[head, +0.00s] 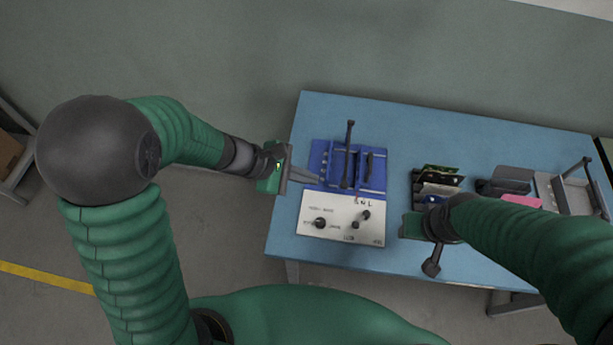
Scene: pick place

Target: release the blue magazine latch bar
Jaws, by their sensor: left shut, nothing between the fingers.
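The blue magazine (318,158) sits at the left of the blue table, behind a white control panel. A dark latch bar (349,150) with a round knob at its far end runs lengthwise over its middle. My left gripper (315,181) is shut and empty, its fingertips at or just over the magazine's left edge, left of the bar. I cannot tell whether they touch the magazine. My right gripper (412,226) is over the table, right of the panel; its fingers are not clear.
The white panel (317,238) has several dark knobs. Circuit boards in a dark rack (438,177) stand near my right gripper. A dark holder (505,180), a pink piece (521,200) and a grey fixture (575,195) with a similar bar are at the right. The table (400,118) is clear along its back.

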